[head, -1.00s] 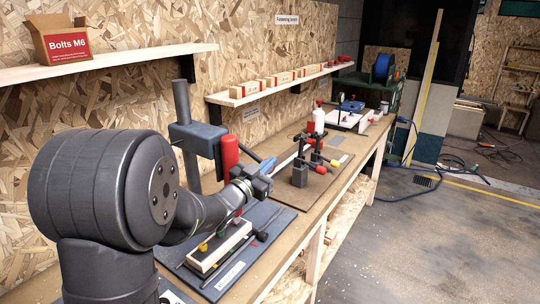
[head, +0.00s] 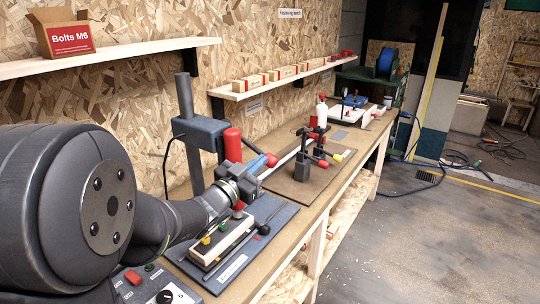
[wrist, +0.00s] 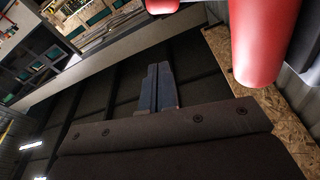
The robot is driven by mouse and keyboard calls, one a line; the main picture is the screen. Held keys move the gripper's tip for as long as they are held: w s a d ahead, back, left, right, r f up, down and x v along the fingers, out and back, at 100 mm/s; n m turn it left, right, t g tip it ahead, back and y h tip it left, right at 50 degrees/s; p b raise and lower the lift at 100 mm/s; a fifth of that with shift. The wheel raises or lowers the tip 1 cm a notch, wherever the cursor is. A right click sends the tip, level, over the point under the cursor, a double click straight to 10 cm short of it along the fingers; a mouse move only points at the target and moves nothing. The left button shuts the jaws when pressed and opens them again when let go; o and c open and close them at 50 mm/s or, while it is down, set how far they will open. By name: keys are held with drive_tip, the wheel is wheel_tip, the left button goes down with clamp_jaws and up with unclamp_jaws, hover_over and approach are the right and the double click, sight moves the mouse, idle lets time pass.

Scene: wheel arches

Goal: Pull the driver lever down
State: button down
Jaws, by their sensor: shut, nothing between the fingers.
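The driver station has a dark upright post (head: 186,100) with a grey head block (head: 200,130). A thick red upright cylinder (head: 232,145) stands beside the block, and a smaller red end (head: 271,160) shows just beyond my fingertips. I cannot tell for certain which red part is the driver lever's grip. My gripper (head: 260,163) is shut and empty, in front of the head block. In the wrist view its blue-grey fingers (wrist: 157,88) lie together. A large red rounded bar (wrist: 262,40) and a second red end (wrist: 162,5) show above them, apart from the fingers.
A wooden block with coloured pieces (head: 222,238) lies on a grey base plate (head: 262,228) below my gripper. Black clamps with red and yellow tips (head: 312,160) stand farther right on the bench. A shelf with small boxes (head: 270,80) runs along the wall.

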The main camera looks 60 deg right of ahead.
drive_tip(key=s+a+r+m+t+y, duration=0.1)
drive_tip(key=s+a+r+t+y, duration=0.1)
drive_tip(key=a+r+t+y, duration=0.25)
drive_tip(key=g, duration=0.2)
hover_over(270, 166)
drive_tip(key=s+a, duration=0.3)
drive_tip(key=a, duration=0.1)
wheel_tip(270, 166, down, 3)
drive_tip(key=shift+y, duration=0.45)
drive_tip(key=shift+w+d+f, duration=0.5)
drive_tip(key=shift+w+f, duration=0.05)
drive_tip(key=shift+f, duration=0.25)
drive_tip(key=shift+w+d+f, duration=0.45)
drive_tip(key=shift+w+f, duration=0.05)
drive_tip(key=shift+f, duration=0.3)
drive_tip(key=shift+w+f, duration=0.15)
drive_tip(key=shift+f, duration=0.55)
drive_tip(key=shift+w+f, duration=0.15)
drive_tip(key=shift+f, duration=0.5)
